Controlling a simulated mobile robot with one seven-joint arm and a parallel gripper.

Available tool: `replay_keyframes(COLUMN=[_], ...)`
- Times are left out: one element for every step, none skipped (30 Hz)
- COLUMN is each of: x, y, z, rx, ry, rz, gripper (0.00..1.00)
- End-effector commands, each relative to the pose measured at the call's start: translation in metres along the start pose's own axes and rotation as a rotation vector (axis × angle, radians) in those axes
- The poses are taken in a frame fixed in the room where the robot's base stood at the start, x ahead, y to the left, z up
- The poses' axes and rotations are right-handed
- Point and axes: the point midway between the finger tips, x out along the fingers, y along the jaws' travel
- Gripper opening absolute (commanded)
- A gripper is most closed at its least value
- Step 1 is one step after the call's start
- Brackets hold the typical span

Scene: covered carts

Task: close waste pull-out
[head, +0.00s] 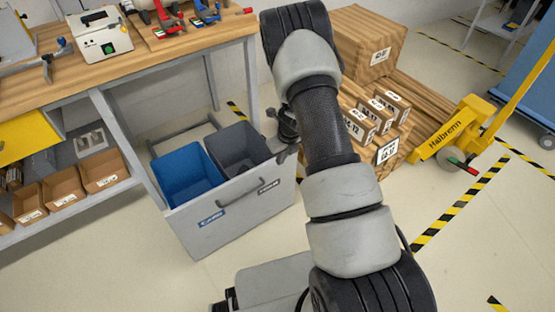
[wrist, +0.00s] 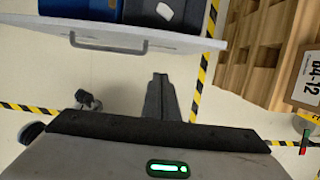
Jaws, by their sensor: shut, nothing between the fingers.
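The waste pull-out stands out from under the workbench, with its grey front panel (head: 228,212) well clear of the bench. It holds a blue bin (head: 187,172) and a dark grey bin (head: 240,148), both open at the top. A grey bar handle (head: 262,189) is on the front. In the wrist view the front panel (wrist: 180,42) crosses the top, with the handle (wrist: 110,48) at upper left. My gripper (wrist: 160,77) is shut and empty, below the panel in that picture and right of the handle, with no visible contact.
The workbench (head: 130,75) carries tools, with small open boxes (head: 62,190) on a shelf below. Stacked cartons (head: 365,45) and a yellow pallet truck (head: 450,135) stand at right. Striped tape (head: 460,205) marks the floor. Bare floor lies before the pull-out.

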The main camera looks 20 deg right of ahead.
Motion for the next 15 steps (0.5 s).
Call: replay_keyframes(x=[0.006, 0.010, 0.015, 0.021, 0.026, 0.035, 0.042, 0.048, 0.057, 0.064, 0.070, 0.079, 0.085, 0.091, 0.099], y=[0.000, 0.000, 0.000, 0.000, 0.000, 0.000, 0.000, 0.001, 0.001, 0.001, 0.001, 0.001, 0.001, 0.001, 0.001], z=[-0.001, -0.001, -0.001, -0.002, -0.002, -0.002, -0.002, -0.002, -0.002, -0.002, -0.002, -0.002, -0.002, -0.002, -0.002], rx=[0.002, 0.002, 0.001, 0.000, 0.000, -0.001, -0.001, -0.002, -0.002, -0.003, -0.003, -0.003, -0.003, -0.004, -0.004], ry=[0.001, 0.001, 0.001, 0.002, 0.002, 0.002, 0.002, 0.002, 0.002, 0.002, 0.002, 0.002, 0.002, 0.002, 0.002], rz=[0.000, 0.000, 0.000, 0.000, 0.001, 0.001, 0.001, 0.002, 0.002, 0.002, 0.002, 0.002, 0.002, 0.002, 0.002], gripper=[0.00, 0.00, 0.00, 0.00, 0.00, 0.00, 0.00, 0.00, 0.00, 0.00, 0.00, 0.00, 0.00, 0.00, 0.00])
